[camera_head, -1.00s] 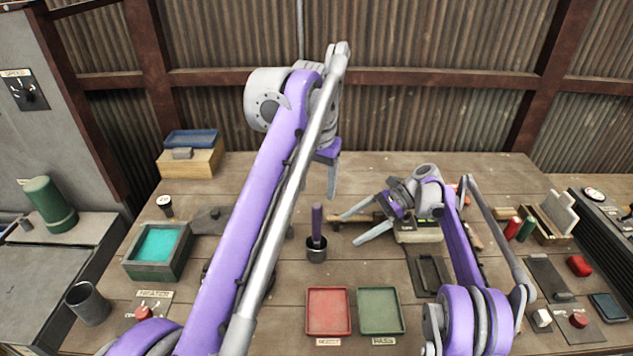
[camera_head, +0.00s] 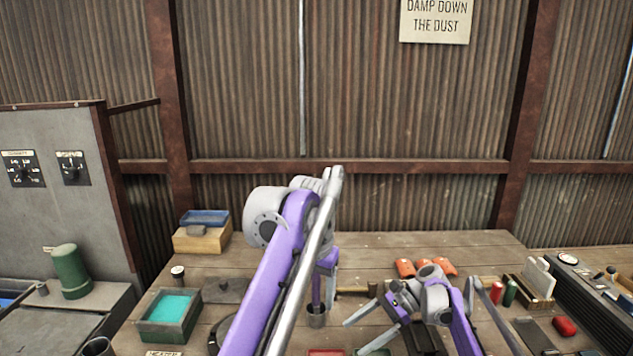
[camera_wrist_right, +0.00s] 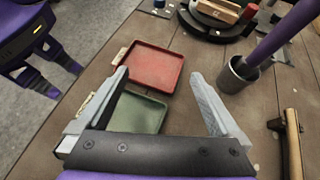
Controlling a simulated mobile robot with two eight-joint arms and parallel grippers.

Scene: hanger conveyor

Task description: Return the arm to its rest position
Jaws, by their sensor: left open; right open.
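My left arm (camera_head: 275,262) rises from the lower middle of the head view, bent at a grey joint. Its gripper (camera_head: 329,282) points down behind the arm, partly hidden, and is open with nothing seen in it. It shows close to a purple-handled tool standing in a grey cup (camera_head: 317,319); I cannot tell the gap. My right gripper (camera_head: 364,331) is open and empty, extended left over the bench. In the right wrist view its fingers (camera_wrist_right: 160,85) are apart, with the red tray (camera_wrist_right: 152,68) and green tray (camera_wrist_right: 136,112) below.
The grey cup (camera_wrist_right: 236,77) is right of the right gripper's fingers. A teal-filled box (camera_head: 168,312) and a wooden block with a blue tray (camera_head: 202,239) are on the left of the bench. Orange pieces (camera_head: 405,268) lie behind the right wrist. A corrugated wall (camera_head: 400,110) closes the back.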

